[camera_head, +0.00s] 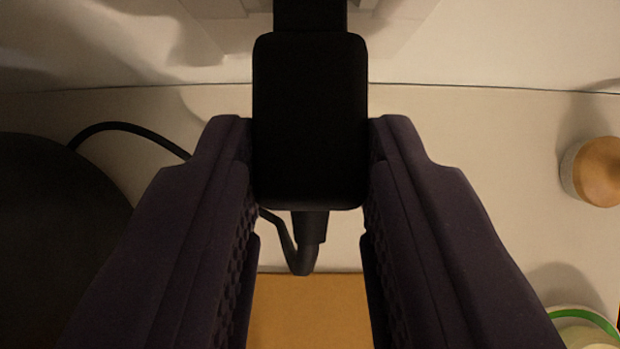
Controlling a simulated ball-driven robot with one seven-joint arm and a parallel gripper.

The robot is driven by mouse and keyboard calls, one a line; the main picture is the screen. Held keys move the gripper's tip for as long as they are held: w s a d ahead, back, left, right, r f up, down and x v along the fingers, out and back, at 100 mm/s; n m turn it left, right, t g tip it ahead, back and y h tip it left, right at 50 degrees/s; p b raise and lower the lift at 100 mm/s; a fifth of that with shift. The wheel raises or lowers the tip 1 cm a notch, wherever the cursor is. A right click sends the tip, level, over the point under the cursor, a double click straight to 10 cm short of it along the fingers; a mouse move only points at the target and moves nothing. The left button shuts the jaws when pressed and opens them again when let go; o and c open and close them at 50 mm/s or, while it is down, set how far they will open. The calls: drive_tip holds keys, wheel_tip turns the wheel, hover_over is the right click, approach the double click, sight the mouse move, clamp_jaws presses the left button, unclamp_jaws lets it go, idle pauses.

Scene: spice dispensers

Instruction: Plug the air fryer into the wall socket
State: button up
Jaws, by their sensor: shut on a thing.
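A black plug (310,120) stands upright in the picture at the top middle of the head camera view. My gripper (310,150) is shut on it, one dark finger on each side of its body. A black cord (303,255) leaves its lower end, bends left behind the left finger and shows again as a loop (125,127). The loop runs to a large dark round thing (55,245) at the left, perhaps the air fryer. A pale plate on the wall, perhaps the wall socket (228,30), lies behind the plug's top end. The plug hides its middle, so I cannot tell whether they touch.
The pale wall (500,40) meets the light counter (480,150) along a thin dark line. A wooden-topped round jar (592,170) stands at the right. A green-rimmed container (582,325) is at the lower right. An orange-brown board (310,310) lies below the plug.

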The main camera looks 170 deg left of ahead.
drive_tip(key=shift+w+d, duration=0.15)
drive_tip(key=shift+w, duration=0.6)
drive_tip(key=o, duration=1.1)
drive_tip(key=shift+w, duration=0.1)
